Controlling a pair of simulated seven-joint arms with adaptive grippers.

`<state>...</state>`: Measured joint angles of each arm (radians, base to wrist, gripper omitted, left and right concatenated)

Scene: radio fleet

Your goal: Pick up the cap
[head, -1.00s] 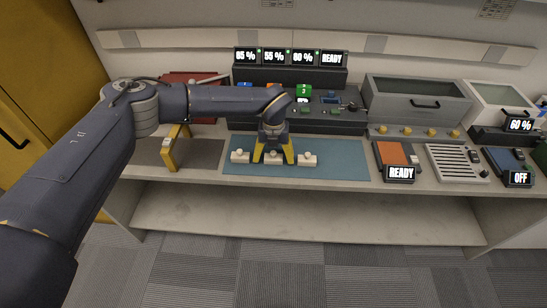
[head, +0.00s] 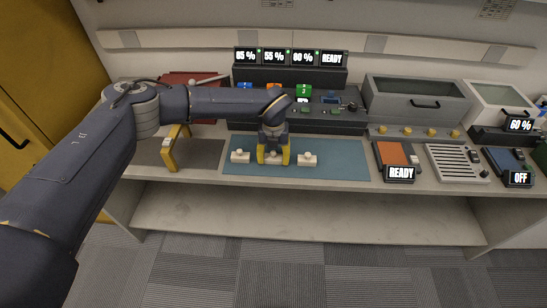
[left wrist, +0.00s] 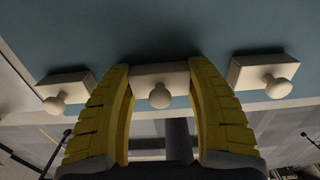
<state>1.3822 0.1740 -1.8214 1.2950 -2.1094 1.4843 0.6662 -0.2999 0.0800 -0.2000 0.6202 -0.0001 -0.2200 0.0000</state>
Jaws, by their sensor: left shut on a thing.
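Three small off-white caps, each a block with a round knob, stand in a row on the blue mat (head: 345,158). My left gripper (head: 273,160) reaches down over the row with its yellow fingers shut on the middle cap (left wrist: 160,82). In the left wrist view the fingers lie on both sides of this cap, its knob between them. The left cap (head: 240,156) and the right cap (head: 307,160) stand free on either side. The middle cap seems still at mat level. My right gripper is not in view.
A yellow bracket (head: 170,150) stands on a dark pad to the left. Behind the mat is a dark console (head: 345,122) with displays. A grey drawer box (head: 415,100) and an orange-topped unit marked READY (head: 392,155) are to the right. The lower shelf (head: 300,215) is bare.

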